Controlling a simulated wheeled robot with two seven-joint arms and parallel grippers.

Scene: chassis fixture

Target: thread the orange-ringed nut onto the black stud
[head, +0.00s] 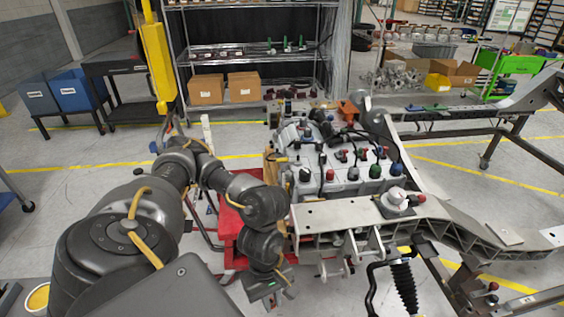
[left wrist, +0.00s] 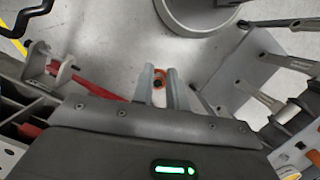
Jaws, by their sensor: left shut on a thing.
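The orange-ringed nut (left wrist: 159,77) shows in the left wrist view as a small orange ring with a dark centre. It sits between the two grey fingertips of my left gripper (left wrist: 160,86), which are shut on it. In the head view my left gripper (head: 264,288) hangs low, left of the chassis brackets; its fingertips and the nut cannot be made out there. I cannot pick out the black stud with certainty in either view. My right gripper is in neither view.
The grey chassis rail (head: 345,215) runs right of my left arm, with metal brackets (head: 350,247) below it. A black ribbed shock absorber (head: 403,285) hangs there. A red cart (head: 230,222) stands behind my arm. In the wrist view, grey brackets (left wrist: 243,85) flank the gripper.

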